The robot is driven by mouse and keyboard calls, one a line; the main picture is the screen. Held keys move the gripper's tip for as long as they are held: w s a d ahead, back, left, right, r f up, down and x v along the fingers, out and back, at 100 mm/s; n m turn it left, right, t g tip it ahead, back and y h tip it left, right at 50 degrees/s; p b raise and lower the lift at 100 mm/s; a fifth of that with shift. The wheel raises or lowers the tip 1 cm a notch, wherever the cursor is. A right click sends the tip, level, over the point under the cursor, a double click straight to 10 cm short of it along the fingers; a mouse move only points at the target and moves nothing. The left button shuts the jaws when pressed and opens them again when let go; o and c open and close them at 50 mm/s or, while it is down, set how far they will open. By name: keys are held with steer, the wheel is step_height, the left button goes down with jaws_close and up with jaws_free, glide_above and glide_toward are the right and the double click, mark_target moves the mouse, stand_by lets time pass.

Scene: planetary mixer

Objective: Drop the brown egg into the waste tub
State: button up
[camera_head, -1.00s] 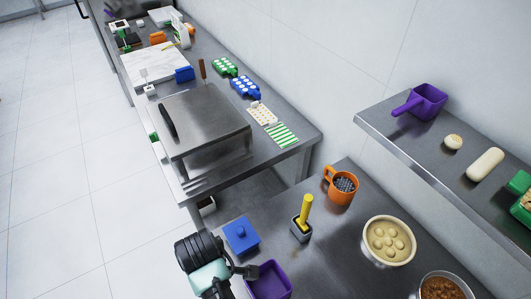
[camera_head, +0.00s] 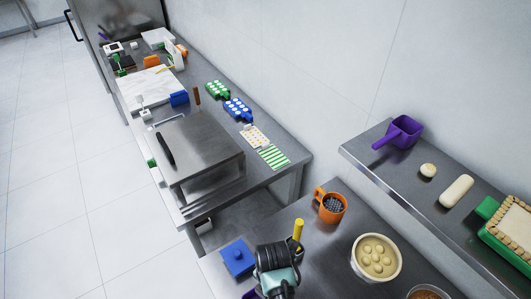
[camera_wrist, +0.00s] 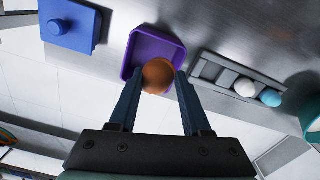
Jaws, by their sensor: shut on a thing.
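My gripper (camera_wrist: 159,82) is shut on the brown egg (camera_wrist: 158,72), which sits between its fingertips in the wrist view. Behind the egg in that view is an open purple tub (camera_wrist: 136,48), the only open tub near the egg. The egg overlaps the tub's lower rim in the picture; its height above the tub cannot be told. In the head view only a small piece of the purple tub (camera_head: 250,294) shows at the bottom edge, beside my wrist. The egg and fingertips are hidden there.
A blue lidded box (camera_wrist: 70,24) stands left of the tub. A grey rack (camera_wrist: 208,70) with a white egg (camera_wrist: 245,87) and a teal egg (camera_wrist: 270,97) is on its right. An orange mug (camera_head: 330,206) and a cream bowl (camera_head: 376,258) stand further right on the counter.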

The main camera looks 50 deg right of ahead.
step_height(320, 180, down, 5)
steer(key=b, duration=0.4)
steer(key=shift+f, duration=0.1)
steer(key=o, duration=0.9)
step_height(320, 180, up, 13)
steer(key=shift+r+b, duration=0.1)
steer(key=shift+b, duration=0.7)
